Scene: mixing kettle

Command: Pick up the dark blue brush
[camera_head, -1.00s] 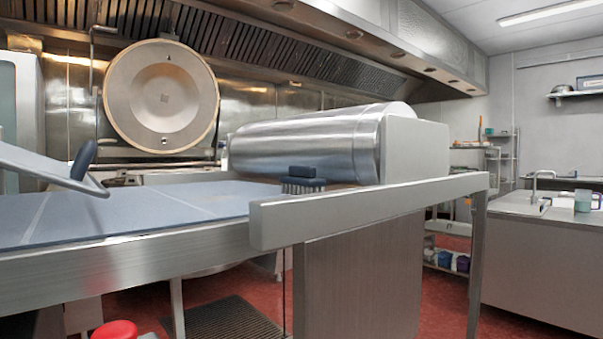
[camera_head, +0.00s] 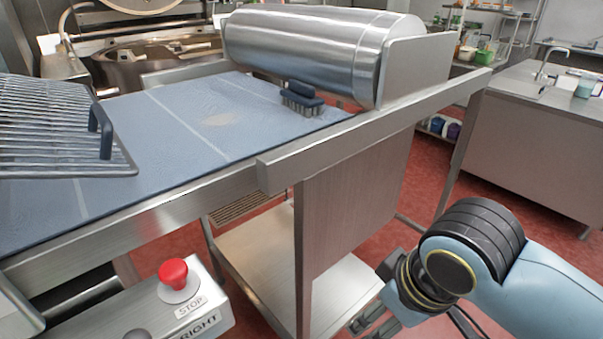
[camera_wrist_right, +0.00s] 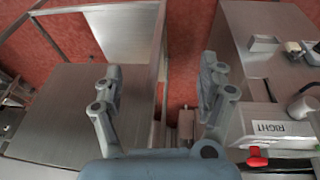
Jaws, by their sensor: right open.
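The dark blue brush (camera_head: 302,97) lies on the blue belt surface (camera_head: 190,112), close to the steel roller, with its bristles facing down. In the head view, my right gripper (camera_head: 372,318) is at the lower right, below the level of the belt and well apart from the brush. In the right wrist view, my right gripper (camera_wrist_right: 160,75) has its fingers spread with nothing between them. The brush does not show in that view. My left gripper is not in view.
A steel roller (camera_head: 300,45) stands behind the brush, with a raised steel rail (camera_head: 375,120) along the near edge. A wire rack (camera_head: 60,130) lies at the left. A red STOP button (camera_head: 173,272) is at lower left. Bare belt lies left of the brush.

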